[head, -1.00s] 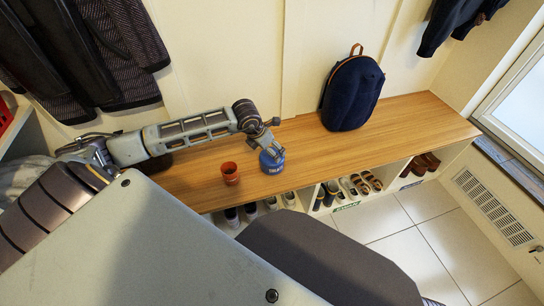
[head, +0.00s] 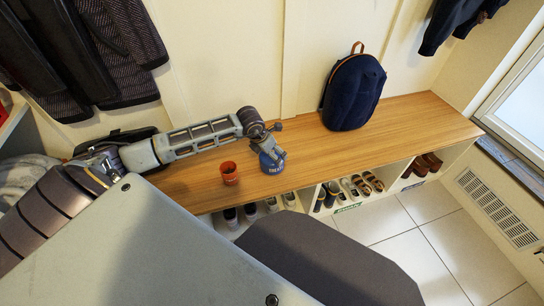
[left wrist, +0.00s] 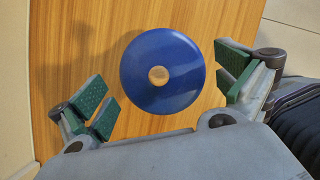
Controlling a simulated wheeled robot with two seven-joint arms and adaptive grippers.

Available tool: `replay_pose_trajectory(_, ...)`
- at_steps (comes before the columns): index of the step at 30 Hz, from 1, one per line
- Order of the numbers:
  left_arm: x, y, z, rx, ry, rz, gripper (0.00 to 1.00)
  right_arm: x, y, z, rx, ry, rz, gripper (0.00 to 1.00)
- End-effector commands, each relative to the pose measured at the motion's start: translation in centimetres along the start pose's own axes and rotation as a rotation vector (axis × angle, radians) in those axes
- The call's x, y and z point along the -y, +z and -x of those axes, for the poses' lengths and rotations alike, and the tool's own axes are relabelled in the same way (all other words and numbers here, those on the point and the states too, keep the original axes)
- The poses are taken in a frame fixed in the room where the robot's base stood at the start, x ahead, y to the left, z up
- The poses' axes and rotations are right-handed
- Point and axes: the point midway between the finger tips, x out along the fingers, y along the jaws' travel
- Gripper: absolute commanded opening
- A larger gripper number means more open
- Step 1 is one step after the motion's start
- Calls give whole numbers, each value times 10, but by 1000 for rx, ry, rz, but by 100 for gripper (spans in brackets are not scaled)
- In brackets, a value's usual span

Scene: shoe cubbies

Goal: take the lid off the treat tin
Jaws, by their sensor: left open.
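The blue treat tin (head: 272,167) with pale lettering stands upright on the wooden bench, near its front edge. In the left wrist view its round blue lid (left wrist: 180,92) is seen from above, with a small wooden knob (left wrist: 158,76) in the middle. The lid appears to be on the tin. My left gripper (head: 272,152) is over the tin and hides part of its top in the head view. In the left wrist view its green-padded fingers are spread on both sides of the lid, with gaps between. My right gripper is not in view.
An orange cup (head: 229,174) stands on the bench just left of the tin. A navy backpack (head: 352,93) leans against the wall further right. Several shoes (head: 359,186) sit in cubbies below. The bench (head: 425,115) is clear right of the backpack.

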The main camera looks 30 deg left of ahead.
Motion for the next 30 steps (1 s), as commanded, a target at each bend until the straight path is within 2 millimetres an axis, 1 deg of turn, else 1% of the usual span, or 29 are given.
replay_pose_trajectory(10,0,0,1,0,0,0,100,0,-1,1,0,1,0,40)
replay_pose_trajectory(11,0,0,1,0,0,0,97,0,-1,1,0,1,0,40)
replay_pose_trajectory(25,0,0,0,-1,0,0,37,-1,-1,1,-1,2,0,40)
replay_pose_trajectory(27,0,-1,0,-2,0,0,34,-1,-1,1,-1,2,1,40)
replay_pose_trajectory(30,0,-2,-1,-4,0,0,33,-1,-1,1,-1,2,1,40)
